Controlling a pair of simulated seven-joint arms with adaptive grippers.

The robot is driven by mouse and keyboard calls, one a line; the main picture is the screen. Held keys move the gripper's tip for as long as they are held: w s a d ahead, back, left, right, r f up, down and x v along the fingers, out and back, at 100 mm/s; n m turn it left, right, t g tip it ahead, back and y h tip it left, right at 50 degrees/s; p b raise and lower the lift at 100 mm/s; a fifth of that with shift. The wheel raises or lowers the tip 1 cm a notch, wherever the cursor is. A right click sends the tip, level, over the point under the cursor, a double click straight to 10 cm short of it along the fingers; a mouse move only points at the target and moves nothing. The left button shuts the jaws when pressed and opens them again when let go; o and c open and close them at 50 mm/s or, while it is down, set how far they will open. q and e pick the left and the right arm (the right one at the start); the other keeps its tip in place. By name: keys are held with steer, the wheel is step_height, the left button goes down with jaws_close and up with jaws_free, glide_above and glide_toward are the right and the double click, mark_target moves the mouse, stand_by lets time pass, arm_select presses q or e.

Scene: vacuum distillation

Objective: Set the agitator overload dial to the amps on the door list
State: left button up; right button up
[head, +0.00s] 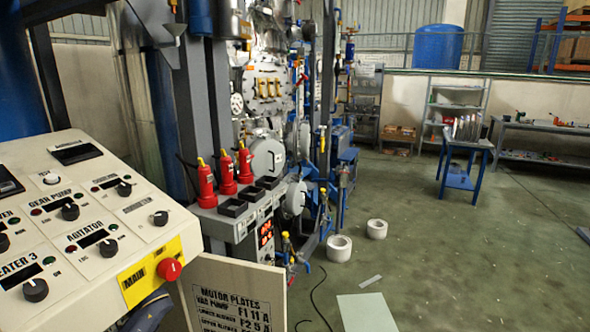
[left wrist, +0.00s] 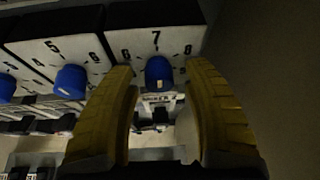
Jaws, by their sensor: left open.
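My left gripper (left wrist: 160,72) is open in the left wrist view, with one yellow finger on each side of a blue dial (left wrist: 158,75). A gap shows between each finger and that dial. Its white face (left wrist: 150,42) has a 7 at the top and an 8 to the right. The middle blue dial (left wrist: 70,82) has a 5 above it, and another blue dial (left wrist: 6,88) is at the left edge. No motor names are readable there. In the head view the door list (head: 235,308), headed "Motor plates", is cut off below its first lines; no agitator line shows. My right gripper is not in view.
The control console (head: 95,215) stands at the left of the head view, with black knobs and a red stop button (head: 169,269). Red bottles (head: 205,185) stand on a ledge beyond it. Open green floor lies to the right, with white rolls (head: 339,248) on it.

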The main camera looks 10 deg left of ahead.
arm_select(q)
steer(key=n+t, duration=0.2)
steer(key=shift+n, duration=0.4)
steer(key=shift+n+t, duration=1)
steer(key=shift+n, duration=0.3)
steer(key=shift+s+d+r, duration=0.1)
steer(key=shift+s+d, duration=0.05)
steer(key=shift+d, duration=0.1)
steer(key=shift+w+a, duration=0.2)
steer(key=shift+a, duration=0.05)
